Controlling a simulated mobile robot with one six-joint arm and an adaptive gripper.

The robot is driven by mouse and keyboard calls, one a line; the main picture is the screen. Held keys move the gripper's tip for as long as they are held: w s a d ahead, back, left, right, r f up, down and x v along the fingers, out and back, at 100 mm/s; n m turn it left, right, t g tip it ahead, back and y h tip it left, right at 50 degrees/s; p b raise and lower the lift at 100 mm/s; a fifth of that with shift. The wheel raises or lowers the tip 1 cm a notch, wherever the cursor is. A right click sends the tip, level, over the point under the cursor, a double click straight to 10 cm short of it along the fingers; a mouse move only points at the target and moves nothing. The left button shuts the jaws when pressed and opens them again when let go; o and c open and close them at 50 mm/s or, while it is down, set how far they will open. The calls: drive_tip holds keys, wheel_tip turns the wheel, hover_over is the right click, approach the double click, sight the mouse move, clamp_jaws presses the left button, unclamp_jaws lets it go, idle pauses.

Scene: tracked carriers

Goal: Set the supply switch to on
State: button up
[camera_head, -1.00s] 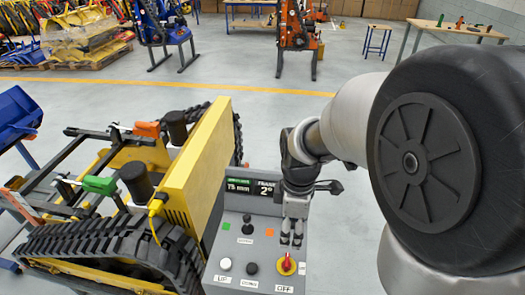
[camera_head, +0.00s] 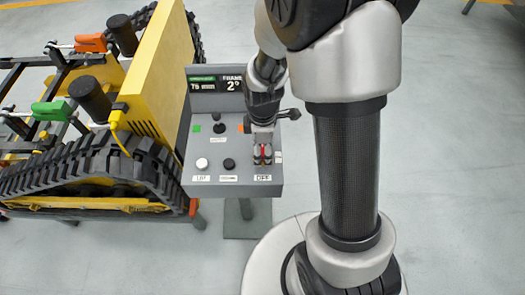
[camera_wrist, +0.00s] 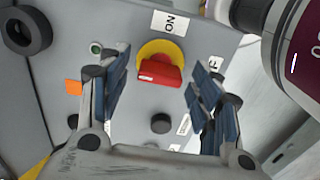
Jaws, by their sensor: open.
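The supply switch is a red handle on a yellow disc (camera_wrist: 161,52), on the sloped face of a grey control box (camera_head: 240,182). In the wrist view the red handle (camera_wrist: 160,73) lies between my open fingers, with a gap on either side. An ON label (camera_wrist: 170,22) sits beside the disc, and a partly hidden label (camera_wrist: 215,65) lies to the right. In the head view my gripper (camera_head: 262,160) is over the switch, hiding most of it, with some red showing between the fingers. The OFF label (camera_head: 263,178) is just below.
The box also carries a white button (camera_head: 202,163), black knobs (camera_head: 229,164), a small joystick (camera_head: 220,127) and a display (camera_head: 230,85). A yellow tracked carrier (camera_head: 150,80) stands close at the left. The floor to the right is clear apart from my own base.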

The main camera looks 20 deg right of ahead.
drive_tip(key=shift+f, duration=0.5)
drive_tip(key=c, duration=1.1)
drive_tip(key=shift+o, duration=0.2)
